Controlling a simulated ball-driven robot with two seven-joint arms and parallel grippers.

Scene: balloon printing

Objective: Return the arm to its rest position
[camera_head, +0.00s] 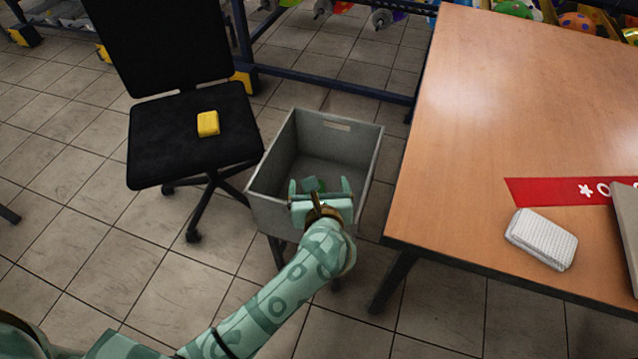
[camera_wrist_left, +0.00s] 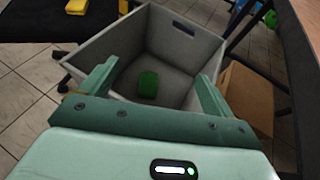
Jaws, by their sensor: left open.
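My left gripper (camera_head: 320,188) is open and empty, held over the near edge of a grey bin (camera_head: 368,165). Its two fingers also show in the left wrist view (camera_wrist_left: 152,88), spread apart with the bin (camera_wrist_left: 192,55) beyond them. A green object (camera_wrist_left: 148,84) lies on the bin floor, apart from the fingers. In the head view the green object is mostly hidden behind my gripper. My left arm stretches up from the bottom left of the head view. My right gripper is not in view.
A black chair (camera_head: 165,140) with a yellow block (camera_head: 208,124) on its seat stands left of the bin. A wooden table (camera_head: 480,130) is on the right, bearing a white block (camera_head: 541,238) and a red banner (camera_head: 550,191). A rack frame (camera_head: 330,82) stands behind.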

